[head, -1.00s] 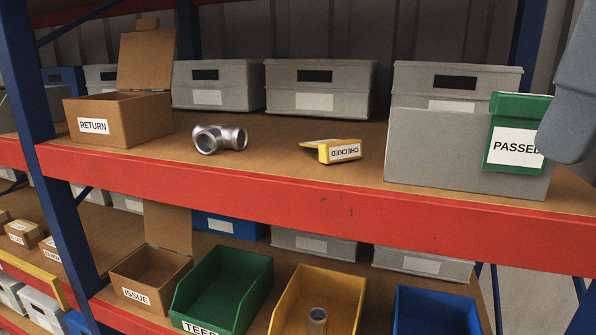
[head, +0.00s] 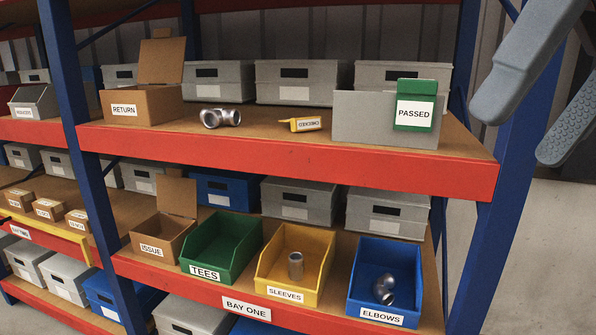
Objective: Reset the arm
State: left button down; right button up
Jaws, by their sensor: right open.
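My right gripper (head: 521,135) hangs in from the top right in the head view, with its two grey fingers spread apart and nothing between them. It appears to the right of the rack's upper shelf, in front of the blue upright, and apart from the things on the shelf. My left gripper is out of view. A metal tee fitting (head: 221,117) lies on the upper shelf beside the RETURN box (head: 143,107). A yellow CHECKED tag (head: 304,125) lies on the same shelf. A green PASSED sign (head: 415,87) hangs over the front of a grey bin (head: 360,120).
The red shelf beam (head: 300,161) and blue upright (head: 507,190) stand nearest the gripper. On the lower shelf are an ISSUE box (head: 160,235), an empty green TEES bin (head: 205,262), a yellow SLEEVES bin (head: 283,281) and a blue ELBOWS bin (head: 367,305). Right of the rack is open floor.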

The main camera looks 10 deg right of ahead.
jog(key=w+d+f+m+t+y, duration=0.3)
jog(key=w+f+m+y, duration=0.15)
jog(key=w+y, duration=0.2)
jog(key=w+d+f+m+t+y, duration=0.2)
jog(key=w+d+f+m+y, duration=0.1)
jog(key=w+f+y, duration=0.3)
jog(key=w+d+f+m+t+h, duration=0.2)
jog(key=w+f+m+t+h, duration=0.1)
jog(key=f+m+t, duration=0.4)
jog(key=w+d+f+m+t+h, duration=0.25)
jog(key=f+m, duration=0.35)
jog(key=f, duration=0.3)
jog(key=s+a+f+m+h, duration=0.15)
jog(key=f+m+h, duration=0.3)
jog(key=f, duration=0.45)
jog(key=s+a+f+m+h, duration=0.1)
jog(key=s+f+m+h, duration=0.3)
jog(key=f, duration=0.5)
jog(key=s+a+f+m+g, duration=0.6)
jog(key=s+a+f, duration=0.4)
jog(key=a+f, duration=0.3)
jog(key=shift+s+a+f+m+h, duration=0.2)
jog(key=shift+s+f+m+h, duration=0.2)
jog(key=shift+f+m, duration=0.25)
